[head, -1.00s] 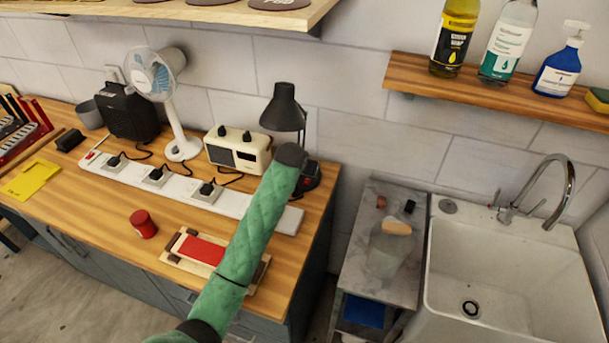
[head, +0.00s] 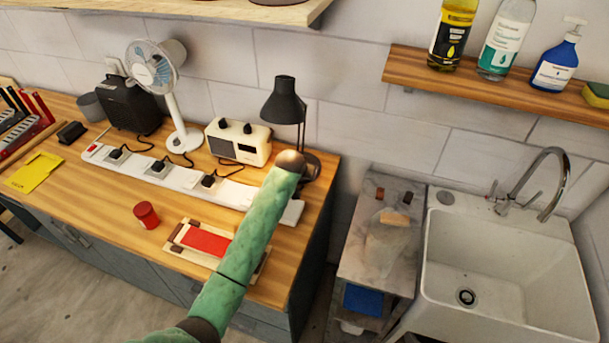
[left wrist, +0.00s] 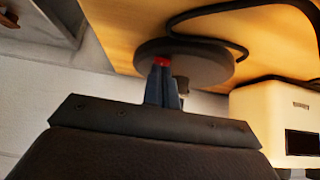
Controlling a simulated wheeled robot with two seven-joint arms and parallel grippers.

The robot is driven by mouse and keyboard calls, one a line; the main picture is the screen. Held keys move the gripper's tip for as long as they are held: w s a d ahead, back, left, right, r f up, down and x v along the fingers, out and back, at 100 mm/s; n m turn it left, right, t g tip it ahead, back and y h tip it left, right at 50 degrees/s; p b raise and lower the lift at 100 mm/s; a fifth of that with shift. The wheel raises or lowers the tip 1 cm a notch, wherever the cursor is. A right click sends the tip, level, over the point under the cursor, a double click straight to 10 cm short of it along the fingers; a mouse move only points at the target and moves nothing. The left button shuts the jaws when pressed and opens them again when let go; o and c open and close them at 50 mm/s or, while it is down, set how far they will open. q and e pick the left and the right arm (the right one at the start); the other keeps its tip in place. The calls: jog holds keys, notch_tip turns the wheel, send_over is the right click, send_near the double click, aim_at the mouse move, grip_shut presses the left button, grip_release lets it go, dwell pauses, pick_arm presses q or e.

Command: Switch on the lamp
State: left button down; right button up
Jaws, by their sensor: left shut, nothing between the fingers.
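The black desk lamp (head: 283,103) stands at the right end of the wooden bench, its shade tipped down; I see no glow from it. Its round base is partly hidden behind my left arm in the head view. In the left wrist view the dark round lamp base (left wrist: 205,65) shows a small red button (left wrist: 163,61) on it. My left gripper (left wrist: 162,72) is shut and empty, its fingertips right at the red button; I cannot tell whether they touch it. In the head view the gripper's fingers are hidden by my wrist. My right gripper is not in view.
A cream radio (head: 238,142) and a white fan (head: 165,95) stand left of the lamp. A white power strip (head: 228,190) with several black plugs runs along the bench. A red can (head: 146,215) sits in front. A sink (head: 500,265) is at the right.

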pick_arm(q)
jog(key=shift+s+r, duration=0.35)
jog(key=shift+w+f, duration=0.15)
jog(key=shift+w, duration=0.2)
jog(key=shift+r+p, duration=0.35)
jog(key=shift+p, duration=0.05)
jog(key=shift+s+r, duration=0.25)
jog(key=shift+r, duration=0.2)
jog(key=shift+w+f, duration=0.1)
jog(key=shift+w, duration=0.05)
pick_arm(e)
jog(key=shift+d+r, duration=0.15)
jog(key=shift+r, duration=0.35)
